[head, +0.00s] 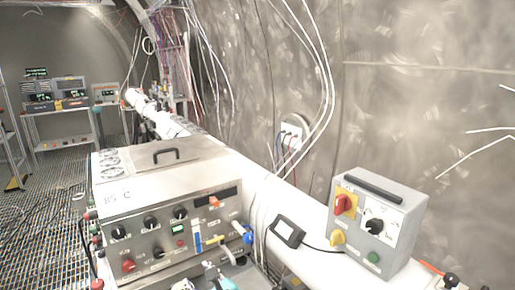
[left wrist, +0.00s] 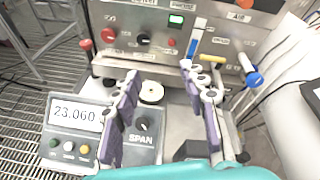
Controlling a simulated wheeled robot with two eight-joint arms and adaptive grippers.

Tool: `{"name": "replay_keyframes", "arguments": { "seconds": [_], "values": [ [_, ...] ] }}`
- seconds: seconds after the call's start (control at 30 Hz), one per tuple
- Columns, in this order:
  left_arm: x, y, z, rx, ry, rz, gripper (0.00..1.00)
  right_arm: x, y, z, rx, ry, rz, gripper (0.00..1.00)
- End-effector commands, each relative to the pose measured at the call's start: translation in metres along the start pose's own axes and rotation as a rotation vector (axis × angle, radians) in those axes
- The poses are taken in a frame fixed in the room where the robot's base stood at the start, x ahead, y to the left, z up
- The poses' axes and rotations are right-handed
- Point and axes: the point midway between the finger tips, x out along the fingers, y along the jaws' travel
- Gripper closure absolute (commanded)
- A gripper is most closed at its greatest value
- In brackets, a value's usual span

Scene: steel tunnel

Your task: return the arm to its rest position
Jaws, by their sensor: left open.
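My left gripper (head: 212,272) shows at the bottom edge of the head view, in front of the steel machine's panel; most of its arm is out of frame. In the left wrist view the two purple-padded fingers of the gripper (left wrist: 160,76) are spread apart. Nothing is held between them. Behind and below the fingers are a grey meter (left wrist: 72,125) with a numeric display, a panel marked SPAN, and a pale round knob (left wrist: 151,92). My right gripper is in neither view.
The steel machine (head: 150,185) has knobs and blue and yellow valve handles close ahead of the gripper. A grey switch box (head: 378,220) and small black-framed device (head: 286,231) sit on the white ledge at right. Shelves with instruments (head: 60,115) stand far left over grated floor.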

Motion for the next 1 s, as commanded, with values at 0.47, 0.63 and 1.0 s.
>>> {"name": "replay_keyframes", "arguments": {
  "seconds": [0.47,0.63,1.0],
  "values": [
    [-0.035,0.148,-0.061,-1.539,0.458,0.548,0.57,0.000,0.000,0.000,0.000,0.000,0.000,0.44],
    [-0.062,0.158,-0.077,-2.048,0.514,0.782,0.57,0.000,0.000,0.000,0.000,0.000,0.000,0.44],
    [-0.072,0.157,-0.082,-2.234,0.530,0.880,0.57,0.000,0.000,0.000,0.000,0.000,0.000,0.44]
  ]
}}
